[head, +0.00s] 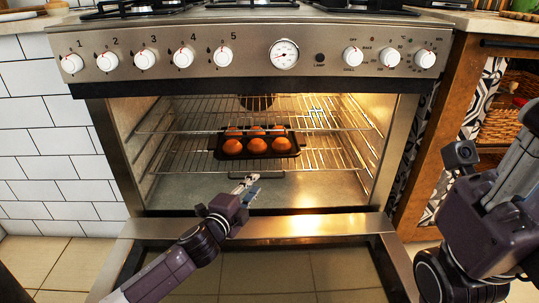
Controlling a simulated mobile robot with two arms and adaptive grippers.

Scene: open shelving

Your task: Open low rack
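The oven door (266,226) is folded down, and the oven inside is lit. The low rack (325,160) is a wire rack in the lower half of the cavity; it appears to be inside the oven. A dark muffin tray (228,156) with orange-brown muffins sits in the middle of the cavity; which rack bears it is hard to tell. My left gripper (246,184) reaches over the door into the opening, below and in front of the tray. Its fingers look close together, and contact with the rack is unclear. My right arm is at the right edge; its fingers do not show.
An upper wire rack (340,115) spans the cavity. The control panel (255,52) with knobs is above the opening. A wooden cabinet (440,125) with wicker baskets (500,126) stands at right. White tiles line the left wall. The oven floor looks clear.

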